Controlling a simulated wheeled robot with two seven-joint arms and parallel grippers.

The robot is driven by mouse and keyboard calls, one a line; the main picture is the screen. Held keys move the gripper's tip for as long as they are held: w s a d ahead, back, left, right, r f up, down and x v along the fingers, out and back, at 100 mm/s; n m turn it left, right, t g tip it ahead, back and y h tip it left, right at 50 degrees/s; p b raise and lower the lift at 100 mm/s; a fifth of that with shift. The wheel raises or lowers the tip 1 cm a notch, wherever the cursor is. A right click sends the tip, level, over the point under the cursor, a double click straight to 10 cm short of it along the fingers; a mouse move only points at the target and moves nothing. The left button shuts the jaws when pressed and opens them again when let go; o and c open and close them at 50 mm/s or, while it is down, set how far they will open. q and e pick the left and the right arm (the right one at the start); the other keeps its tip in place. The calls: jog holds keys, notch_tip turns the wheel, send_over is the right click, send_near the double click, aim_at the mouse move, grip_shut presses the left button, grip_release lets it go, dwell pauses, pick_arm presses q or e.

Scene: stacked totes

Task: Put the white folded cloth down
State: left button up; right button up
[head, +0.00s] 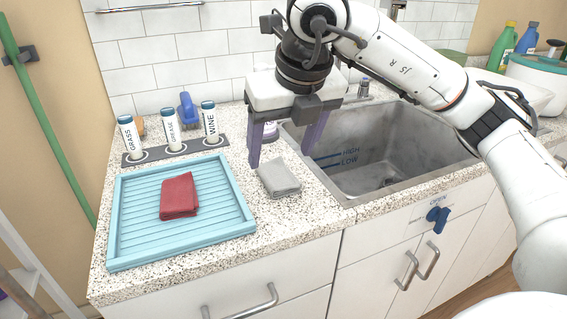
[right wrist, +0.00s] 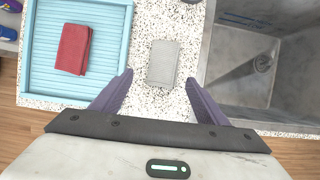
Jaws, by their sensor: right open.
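The folded cloth (head: 279,179) looks light grey-white and lies flat on the speckled counter between the blue tray and the sink. It also shows in the right wrist view (right wrist: 163,64), ahead of my fingertips. My right gripper (head: 285,157) is open and empty, with its two purple fingers spread above and behind the cloth in the head view. No finger touches the cloth in the right wrist view, where a gap shows around it. My left gripper is not in view.
A light blue ribbed tray (head: 128,262) holds a red folded cloth (head: 179,195). Labelled bottles, GRASS, GREASE (head: 171,131) and WINE, stand in a dark rack behind it. The grey sink (head: 352,196) is on the right. Bare counter lies in front of the cloth.

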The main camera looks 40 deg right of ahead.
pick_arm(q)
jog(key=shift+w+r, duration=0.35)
pick_arm(e)
jog(key=v, duration=0.3)
jog(key=shift+s+r, duration=0.1)
jog(key=shift+r, duration=0.15)
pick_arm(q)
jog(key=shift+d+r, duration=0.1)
